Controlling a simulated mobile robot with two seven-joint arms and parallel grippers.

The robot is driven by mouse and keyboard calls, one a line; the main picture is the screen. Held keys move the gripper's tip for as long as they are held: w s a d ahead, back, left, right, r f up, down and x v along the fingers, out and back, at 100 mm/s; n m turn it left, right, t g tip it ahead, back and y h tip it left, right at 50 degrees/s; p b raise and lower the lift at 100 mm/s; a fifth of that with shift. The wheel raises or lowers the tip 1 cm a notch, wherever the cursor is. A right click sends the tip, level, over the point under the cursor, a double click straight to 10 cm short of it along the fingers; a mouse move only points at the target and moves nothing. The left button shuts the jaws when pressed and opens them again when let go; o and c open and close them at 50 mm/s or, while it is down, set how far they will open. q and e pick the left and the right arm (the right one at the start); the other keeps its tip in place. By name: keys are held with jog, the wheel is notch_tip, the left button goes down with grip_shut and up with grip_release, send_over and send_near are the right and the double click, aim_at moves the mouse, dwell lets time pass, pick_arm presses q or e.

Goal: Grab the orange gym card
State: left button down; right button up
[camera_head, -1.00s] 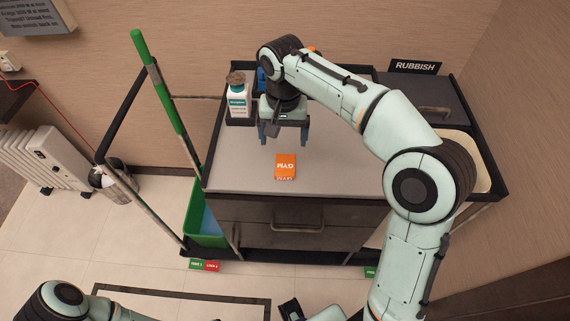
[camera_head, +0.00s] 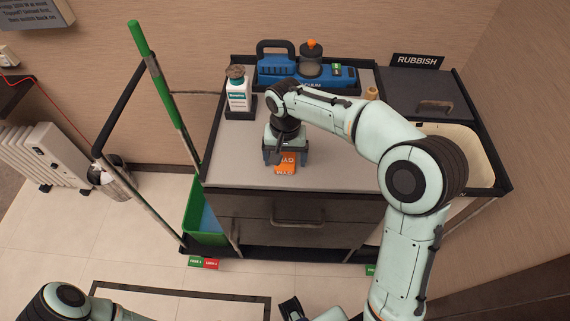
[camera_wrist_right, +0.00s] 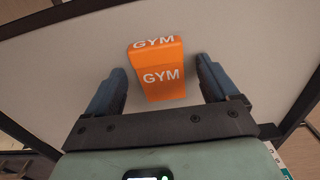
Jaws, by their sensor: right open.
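The orange gym card (camera_head: 286,167) sits on the grey top of the cart (camera_head: 340,160), close to its front edge. In the right wrist view the card (camera_wrist_right: 160,80) shows as an orange block with white "GYM" lettering. My right gripper (camera_head: 286,161) is over the card and partly covers it in the head view. In the right wrist view its two blue fingers (camera_wrist_right: 160,80) are apart, one on each side of the card, with gaps between. It is open and empty.
A white bottle (camera_head: 238,95) stands in a dark holder at the back left of the cart. A blue vacuum (camera_head: 280,70) lies along the back. A rubbish bin (camera_head: 455,150) is on the right. A green-handled pole (camera_head: 160,85) rises at the left.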

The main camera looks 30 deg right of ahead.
jog(key=c, duration=1.1)
jog(key=shift+r, duration=0.1)
